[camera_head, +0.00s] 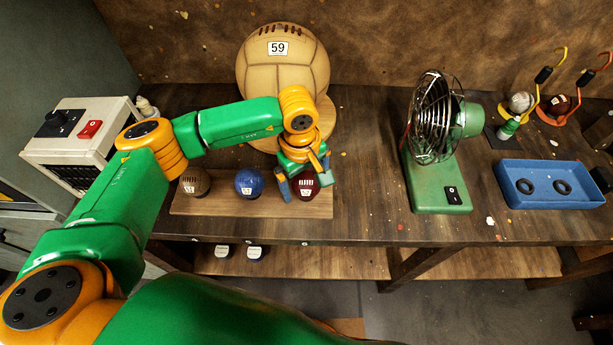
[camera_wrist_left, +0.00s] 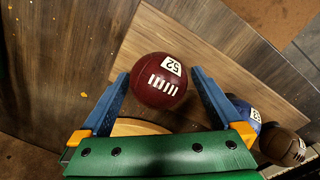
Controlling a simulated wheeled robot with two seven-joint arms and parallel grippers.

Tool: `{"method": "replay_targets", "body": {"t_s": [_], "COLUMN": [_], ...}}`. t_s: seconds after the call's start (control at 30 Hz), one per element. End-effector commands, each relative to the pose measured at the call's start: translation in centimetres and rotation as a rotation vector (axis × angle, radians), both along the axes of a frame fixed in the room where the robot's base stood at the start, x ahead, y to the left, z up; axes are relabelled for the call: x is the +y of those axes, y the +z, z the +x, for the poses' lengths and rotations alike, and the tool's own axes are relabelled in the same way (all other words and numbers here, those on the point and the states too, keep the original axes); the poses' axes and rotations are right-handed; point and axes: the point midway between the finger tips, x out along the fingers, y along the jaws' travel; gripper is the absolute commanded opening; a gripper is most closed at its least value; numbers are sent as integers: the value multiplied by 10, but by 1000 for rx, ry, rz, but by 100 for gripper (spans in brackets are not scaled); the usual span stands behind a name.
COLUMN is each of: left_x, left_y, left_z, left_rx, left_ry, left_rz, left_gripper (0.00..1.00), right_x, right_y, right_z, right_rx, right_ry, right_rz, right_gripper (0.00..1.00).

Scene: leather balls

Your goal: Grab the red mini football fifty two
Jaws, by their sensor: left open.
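The dark red mini football (camera_head: 304,186) has a white label that reads 52 in the left wrist view (camera_wrist_left: 162,80). It rests at the right end of a wooden board (camera_head: 236,206). My left gripper (camera_head: 304,181) is open, with its blue fingers on either side of the red ball. In the left wrist view the ball lies between and just beyond the open fingers (camera_wrist_left: 165,90). I cannot tell whether either finger touches it. A blue ball (camera_head: 249,183) and a brown ball (camera_head: 195,181) lie left of it on the board. My right gripper is not in view.
A large tan ball (camera_head: 283,62) labelled 59 stands on a round wooden base behind my gripper. A green fan (camera_head: 437,150) stands right of the board. A blue tray (camera_head: 550,184) with two black rings lies further right. A white box (camera_head: 82,142) stands at left.

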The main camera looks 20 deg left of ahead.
Motion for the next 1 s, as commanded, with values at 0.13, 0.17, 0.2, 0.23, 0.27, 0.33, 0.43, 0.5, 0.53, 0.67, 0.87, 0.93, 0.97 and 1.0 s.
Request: {"method": "replay_targets", "body": {"t_s": [0.13, 0.17, 0.2, 0.23, 0.27, 0.33, 0.43, 0.5, 0.53, 0.67, 0.87, 0.93, 0.97, 1.0], "left_x": [0, 0, 0, 0, 0, 0, 0, 0, 0, 0, 0, 0, 1, 6], "left_y": [-2, -2, -2, -2, -2, -2, -1, -1, -1, -1, 12, 25, 31, 39], "left_z": [0, 0, 0, 0, 0, 0, 0, 0, 0, 0, 2, 2, 0, -7], "left_rx": [-1, -1, -1, -1, -1, -1, -1, -1, -1, -1, -4, -7, -7, -7], "left_ry": [0, 0, 0, 0, 0, 0, 1, 1, 1, 1, 1, 0, 0, -1], "left_rz": [-1, -1, -1, -1, -1, -1, -1, -1, -1, -1, -2, -1, -1, -2], "left_gripper": [100, 100, 95, 86, 78, 60, 32, 18, 18, 18, 18, 18, 18, 18], "right_x": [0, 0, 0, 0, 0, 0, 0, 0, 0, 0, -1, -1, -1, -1], "right_y": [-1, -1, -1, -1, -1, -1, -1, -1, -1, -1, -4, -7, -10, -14], "right_z": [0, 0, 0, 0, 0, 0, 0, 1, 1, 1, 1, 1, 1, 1], "right_rx": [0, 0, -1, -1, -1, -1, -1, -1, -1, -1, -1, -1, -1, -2], "right_ry": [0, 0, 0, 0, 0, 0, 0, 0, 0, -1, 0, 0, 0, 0], "right_rz": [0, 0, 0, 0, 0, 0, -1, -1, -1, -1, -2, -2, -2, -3], "right_gripper": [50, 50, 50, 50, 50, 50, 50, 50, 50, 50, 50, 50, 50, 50]}}
